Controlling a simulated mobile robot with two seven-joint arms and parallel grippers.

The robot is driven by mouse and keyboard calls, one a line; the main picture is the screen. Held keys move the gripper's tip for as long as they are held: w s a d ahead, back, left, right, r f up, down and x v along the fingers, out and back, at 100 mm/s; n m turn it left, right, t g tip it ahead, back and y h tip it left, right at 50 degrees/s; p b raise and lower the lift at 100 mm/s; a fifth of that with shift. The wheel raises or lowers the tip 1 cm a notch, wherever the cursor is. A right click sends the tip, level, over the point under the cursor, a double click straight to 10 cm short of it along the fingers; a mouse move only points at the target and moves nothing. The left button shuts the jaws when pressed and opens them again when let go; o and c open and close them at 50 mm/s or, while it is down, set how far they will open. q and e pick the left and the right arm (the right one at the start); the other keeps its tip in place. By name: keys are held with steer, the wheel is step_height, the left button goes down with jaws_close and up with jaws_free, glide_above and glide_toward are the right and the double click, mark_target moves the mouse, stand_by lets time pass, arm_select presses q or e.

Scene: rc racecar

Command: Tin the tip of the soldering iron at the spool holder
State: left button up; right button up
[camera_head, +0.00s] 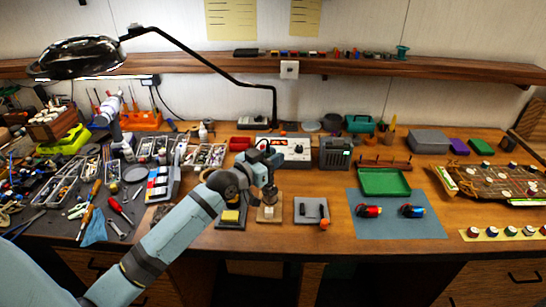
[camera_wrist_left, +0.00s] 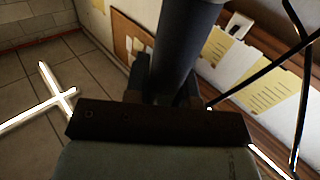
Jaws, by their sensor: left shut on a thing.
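My left gripper (camera_head: 269,189) is shut on a dark, thick cylindrical handle, seen close up in the left wrist view (camera_wrist_left: 182,50); it appears to be the soldering iron. In the head view the gripper is low over a small wooden base with a pale block (camera_head: 269,213), which looks like the spool holder. The iron's tip is hidden behind or below the gripper, so I cannot tell whether it touches the solder. A dark tray with a yellow sponge (camera_head: 231,216) sits just left of the wooden base. My right gripper is not in view.
A grey plate with a dark part (camera_head: 312,209) lies just right of the wooden base. A blue mat (camera_head: 398,225) holds two small motors and a green tray (camera_head: 384,182). Tools crowd the left; a lamp arches overhead.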

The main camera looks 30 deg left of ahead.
arm_select(q)
steer(key=shift+f, duration=0.15)
steer(key=shift+f, duration=0.3)
stand_by(0.3)
stand_by(0.8)
steer(key=shift+f+b, duration=0.3)
steer(key=shift+f, duration=0.35)
stand_by(1.4)
steer(key=shift+p, duration=0.4)
stand_by(3.1)
